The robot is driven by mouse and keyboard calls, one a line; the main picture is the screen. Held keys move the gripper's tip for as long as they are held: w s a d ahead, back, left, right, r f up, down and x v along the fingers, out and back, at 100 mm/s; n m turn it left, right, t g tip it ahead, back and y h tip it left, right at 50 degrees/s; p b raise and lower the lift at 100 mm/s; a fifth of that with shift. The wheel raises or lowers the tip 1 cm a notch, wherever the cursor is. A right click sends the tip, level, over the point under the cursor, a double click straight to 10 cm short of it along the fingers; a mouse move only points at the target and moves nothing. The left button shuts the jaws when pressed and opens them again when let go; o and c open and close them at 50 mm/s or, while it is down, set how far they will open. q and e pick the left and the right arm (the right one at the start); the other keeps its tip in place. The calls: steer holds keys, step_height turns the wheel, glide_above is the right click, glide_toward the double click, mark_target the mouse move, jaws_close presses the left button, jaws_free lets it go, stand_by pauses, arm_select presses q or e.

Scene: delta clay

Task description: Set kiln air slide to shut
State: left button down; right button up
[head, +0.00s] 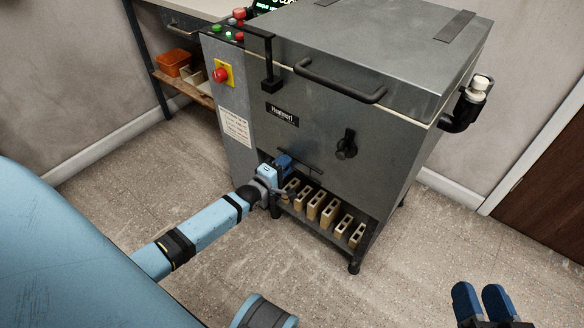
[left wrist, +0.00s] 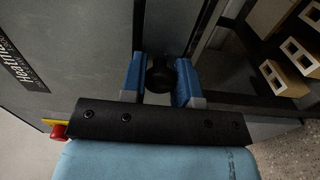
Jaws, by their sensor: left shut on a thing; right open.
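The grey kiln (head: 345,115) stands in front of me with its lid down. My left gripper (head: 284,165) is at the lower left of the kiln front, just above the opening with the bricks. In the left wrist view its blue fingers are shut on a round black knob (left wrist: 160,75), which appears to be the air slide's knob. In the head view the gripper hides this knob. A thin dark horizontal bar (head: 305,171) shows to the right of the fingers. My right gripper (head: 483,302) is open and empty over the floor at the bottom right.
Several pale bricks (head: 313,206) stand under the kiln; they also show in the left wrist view (left wrist: 283,77). A black dial (head: 347,144) is on the kiln front, with a lid handle (head: 340,84) above. A red stop button (head: 221,74) is at left. The floor at right is clear.

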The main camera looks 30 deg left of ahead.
arm_select(q)
steer(key=shift+w+a, duration=0.1)
steer(key=shift+a, duration=1.05)
arm_select(e)
steer(key=shift+s+f, duration=0.1)
steer(key=shift+s, duration=0.1)
arm_select(q)
steer(key=c, duration=0.8)
jaws_free()
steer(key=shift+a, duration=0.1)
steer(key=shift+c, duration=0.2)
arm_select(e)
steer(key=shift+w+a+r, duration=0.1)
steer(key=shift+w+r, duration=0.05)
steer(key=shift+r, duration=0.05)
arm_select(q)
steer(key=s+a+p, duration=0.1)
steer(key=s+p, duration=0.3)
steer(key=s, duration=1)
steer(key=shift+p, duration=0.3)
arm_select(e)
step_height(320, 180, up, 7)
steer(key=m+t, duration=0.1)
steer(key=t, duration=0.2)
steer(key=shift+d+f, duration=0.15)
steer(key=shift+d, duration=0.2)
